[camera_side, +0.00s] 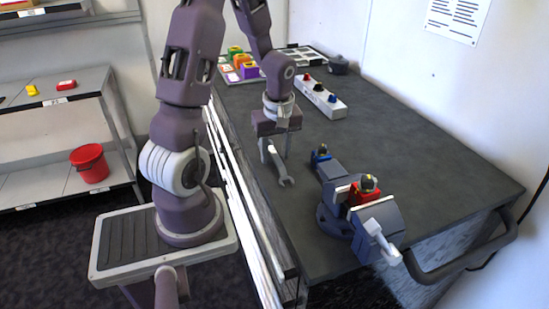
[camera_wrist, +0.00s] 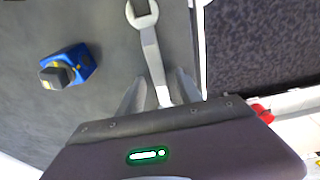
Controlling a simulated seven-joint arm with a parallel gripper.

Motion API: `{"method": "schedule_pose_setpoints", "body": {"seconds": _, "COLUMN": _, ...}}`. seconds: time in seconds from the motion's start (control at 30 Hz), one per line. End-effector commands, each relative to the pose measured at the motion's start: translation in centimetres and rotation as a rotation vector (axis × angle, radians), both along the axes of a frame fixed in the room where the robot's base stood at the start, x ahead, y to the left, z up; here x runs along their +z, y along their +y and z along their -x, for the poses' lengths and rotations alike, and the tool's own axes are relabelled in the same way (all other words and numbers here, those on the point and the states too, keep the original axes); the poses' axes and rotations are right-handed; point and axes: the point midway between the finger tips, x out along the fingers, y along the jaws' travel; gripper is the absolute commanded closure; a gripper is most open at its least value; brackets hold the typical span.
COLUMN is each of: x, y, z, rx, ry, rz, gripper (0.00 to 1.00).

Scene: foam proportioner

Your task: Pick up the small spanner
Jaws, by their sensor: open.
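The grey open-ended spanner (camera_side: 278,166) is near the table's left edge, just below my gripper (camera_side: 275,151). In the wrist view the spanner (camera_wrist: 150,48) points away from me with its open jaw at the top. Its handle end runs between the two fingers of my gripper (camera_wrist: 158,88). The fingers are apart, one on each side of the handle, with a visible gap to the left finger. I cannot tell how high the fingertips are above the table.
A blue block with a dark top (camera_side: 320,154) stands close by; the wrist view shows it (camera_wrist: 68,68) left of the spanner. A vise (camera_side: 340,215) holding a red part (camera_side: 362,192) is at the front. A white strip with knobs (camera_side: 320,97) lies behind. The table's right side (camera_side: 430,150) is clear.

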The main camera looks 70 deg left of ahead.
Motion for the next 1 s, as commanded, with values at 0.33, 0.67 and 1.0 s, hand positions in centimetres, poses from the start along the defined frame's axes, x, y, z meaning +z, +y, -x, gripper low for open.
{"method": "schedule_pose_setpoints", "body": {"seconds": 0.33, "x": 0.0, "y": 0.0, "z": 0.0, "rx": 0.0, "ry": 0.0, "rz": 0.0, "gripper": 1.0}}
{"method": "schedule_pose_setpoints", "body": {"seconds": 0.67, "x": 0.1, "y": 0.0, "z": 0.0, "rx": 0.0, "ry": -0.001, "rz": 0.0, "gripper": 1.0}}
{"method": "schedule_pose_setpoints", "body": {"seconds": 1.0, "x": 7.6, "y": 0.1, "z": -0.1, "rx": 0.0, "ry": -0.006, "rz": -0.006, "gripper": 1.0}}
